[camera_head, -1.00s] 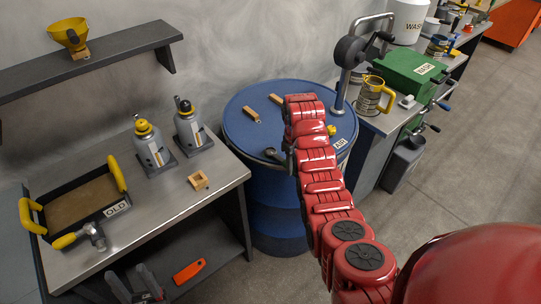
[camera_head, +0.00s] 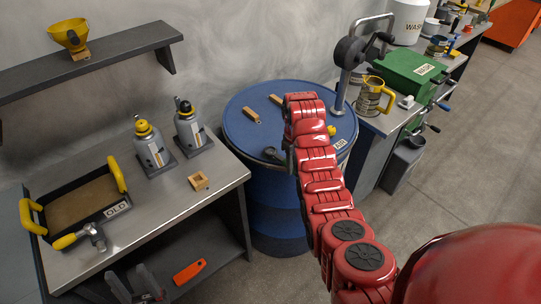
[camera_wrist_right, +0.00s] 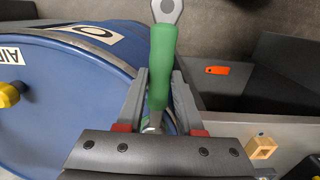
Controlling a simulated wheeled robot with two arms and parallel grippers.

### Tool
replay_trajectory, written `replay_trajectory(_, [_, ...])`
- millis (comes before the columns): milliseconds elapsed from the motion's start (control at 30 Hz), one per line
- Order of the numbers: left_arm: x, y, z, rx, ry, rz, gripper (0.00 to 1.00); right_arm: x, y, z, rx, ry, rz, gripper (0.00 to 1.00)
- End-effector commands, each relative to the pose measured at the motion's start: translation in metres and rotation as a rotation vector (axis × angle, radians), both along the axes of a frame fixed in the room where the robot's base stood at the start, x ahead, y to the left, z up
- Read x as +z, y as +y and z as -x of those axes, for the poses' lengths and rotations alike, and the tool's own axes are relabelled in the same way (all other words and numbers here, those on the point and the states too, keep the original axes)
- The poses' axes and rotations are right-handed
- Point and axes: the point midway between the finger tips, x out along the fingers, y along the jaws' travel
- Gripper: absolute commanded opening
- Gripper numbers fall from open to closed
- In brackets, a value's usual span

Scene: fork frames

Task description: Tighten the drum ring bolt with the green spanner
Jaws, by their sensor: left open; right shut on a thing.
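The blue drum (camera_head: 240,132) stands in the middle of the head view, with its rim and ring (camera_wrist_right: 100,42) also in the right wrist view. My right gripper (camera_wrist_right: 160,126) is shut on the green spanner (camera_wrist_right: 162,65) at the drum's edge. The spanner's grey ring end points away from the gripper; its other end runs down between the fingers and is mostly hidden. My left gripper (camera_head: 138,288) is open and empty at the bottom left.
A dark rounded piece (camera_head: 272,155) shows beside my right arm on the drum. Wooden blocks (camera_head: 251,115) and a yellow cap (camera_head: 332,130) are on the lid. The left bench (camera_head: 150,208) holds two bottles, a tray and a hammer.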

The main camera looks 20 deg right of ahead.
Motion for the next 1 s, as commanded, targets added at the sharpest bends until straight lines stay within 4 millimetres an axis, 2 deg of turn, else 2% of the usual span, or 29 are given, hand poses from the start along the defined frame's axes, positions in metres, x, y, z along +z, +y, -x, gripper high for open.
replay_trajectory(1000, [0.011,0.0,0.0,0.0,0.0,0.0,0.5,0.012,0.0,0.0,0.0,-0.001,0.001,0.0])
